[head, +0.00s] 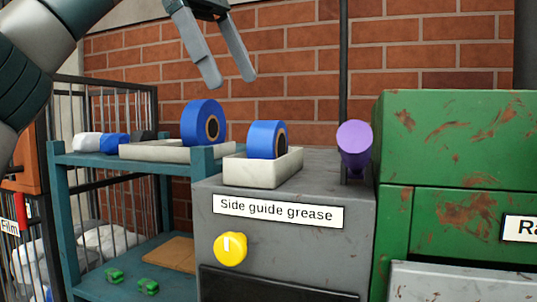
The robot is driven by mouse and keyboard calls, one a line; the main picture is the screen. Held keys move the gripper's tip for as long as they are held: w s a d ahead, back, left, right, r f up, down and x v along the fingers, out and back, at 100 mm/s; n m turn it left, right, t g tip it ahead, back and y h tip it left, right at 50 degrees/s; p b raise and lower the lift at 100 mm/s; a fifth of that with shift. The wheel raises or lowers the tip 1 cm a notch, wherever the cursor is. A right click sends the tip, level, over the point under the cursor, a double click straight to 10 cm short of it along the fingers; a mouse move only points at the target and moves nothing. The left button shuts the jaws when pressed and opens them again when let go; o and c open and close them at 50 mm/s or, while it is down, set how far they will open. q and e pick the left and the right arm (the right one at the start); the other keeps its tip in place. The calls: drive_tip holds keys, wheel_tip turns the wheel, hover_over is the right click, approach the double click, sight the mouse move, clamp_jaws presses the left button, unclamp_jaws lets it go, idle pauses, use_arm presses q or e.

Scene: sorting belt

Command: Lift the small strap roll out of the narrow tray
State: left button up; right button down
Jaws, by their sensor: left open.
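A smaller blue strap roll (262,138) with a brown core stands upright in a short pale tray (255,174) on top of the grey cabinet. Its lower part is hidden behind the tray's wall. A larger blue roll (197,121) stands in another long, low pale tray (150,152) on the teal shelf to the left. My left gripper (231,82) is open and empty, pointing down, above the two rolls and apart from both. My right gripper is not in view.
A purple cylinder (354,139) stands right of the short tray, near the tall green rusted machine (450,135). The grey cabinet (300,245) has a yellow knob (230,249). White and blue items lie at the shelf's left. A brick wall stands behind.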

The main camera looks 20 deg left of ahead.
sight(260, 127)
use_arm(q)
drive_tip(key=b+x, duration=0.4)
drive_tip(key=x, duration=0.4)
drive_tip(key=shift+d+f, duration=0.15)
drive_tip(key=shift+f, duration=0.25)
drive_tip(key=shift+w+d+f, duration=0.15)
drive_tip(key=shift+d+f, duration=0.1)
drive_tip(key=shift+f, duration=0.15)
drive_tip(key=shift+w+d+f+p, duration=0.2)
drive_tip(key=shift+d+f+p, duration=0.2)
drive_tip(key=shift+f, duration=0.2)
drive_tip(key=shift+x, duration=1.3)
